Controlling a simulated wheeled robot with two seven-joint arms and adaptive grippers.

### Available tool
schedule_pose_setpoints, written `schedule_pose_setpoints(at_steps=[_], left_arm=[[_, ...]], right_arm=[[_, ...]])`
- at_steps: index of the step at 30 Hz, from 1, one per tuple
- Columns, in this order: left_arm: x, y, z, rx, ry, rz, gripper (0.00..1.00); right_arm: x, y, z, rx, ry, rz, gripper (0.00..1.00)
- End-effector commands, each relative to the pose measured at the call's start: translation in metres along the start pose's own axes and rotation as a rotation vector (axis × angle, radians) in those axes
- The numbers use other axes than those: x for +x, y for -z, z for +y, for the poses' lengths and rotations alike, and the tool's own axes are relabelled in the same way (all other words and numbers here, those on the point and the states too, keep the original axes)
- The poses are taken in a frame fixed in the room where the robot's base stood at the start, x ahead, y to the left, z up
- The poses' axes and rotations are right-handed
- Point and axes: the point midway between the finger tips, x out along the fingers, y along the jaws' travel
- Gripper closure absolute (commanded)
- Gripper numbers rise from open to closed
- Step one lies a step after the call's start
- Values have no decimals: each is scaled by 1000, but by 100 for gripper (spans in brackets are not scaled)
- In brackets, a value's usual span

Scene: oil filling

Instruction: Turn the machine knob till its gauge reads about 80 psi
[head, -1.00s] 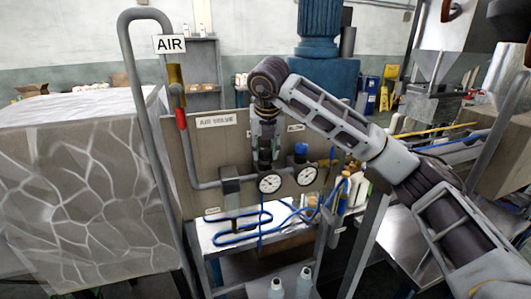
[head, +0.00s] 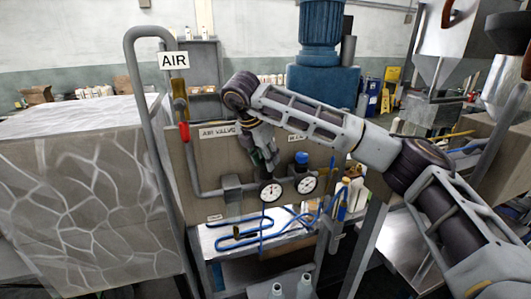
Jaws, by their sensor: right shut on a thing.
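My right gripper (head: 270,165) comes down at a slant onto the pipe fitting just above the left gauge (head: 271,191). It is shut on the machine knob there, which its fingers hide. The left gauge has a white round face with a dark rim; its needle and numbers are too small to read surely. A second, similar gauge (head: 306,184) sits to its right, with a blue knob (head: 301,158) above it that my gripper does not touch. My left gripper is not in view.
The gauges are mounted on a grey-brown panel (head: 196,160) with an "AIR VALVE" label (head: 219,130). A bent pipe with an "AIR" sign (head: 173,60) rises at left. A large stone-patterned block (head: 80,200) stands at left.

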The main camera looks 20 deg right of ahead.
Motion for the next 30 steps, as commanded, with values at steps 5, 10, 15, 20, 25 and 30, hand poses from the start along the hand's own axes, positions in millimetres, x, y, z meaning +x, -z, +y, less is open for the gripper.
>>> schedule_pose_setpoints(at_steps=[5,10,15,20,25,30], left_arm=[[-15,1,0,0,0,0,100],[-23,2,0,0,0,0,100],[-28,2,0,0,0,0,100],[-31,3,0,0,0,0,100],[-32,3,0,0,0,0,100],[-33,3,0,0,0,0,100]], right_arm=[[-4,-2,1,126,51,-1,88],[-4,-2,2,248,102,-1,88],[-3,-2,3,362,148,0,88],[-3,-2,3,444,181,0,88],[-2,-2,3,501,205,0,88],[-1,-1,3,525,214,1,88]])
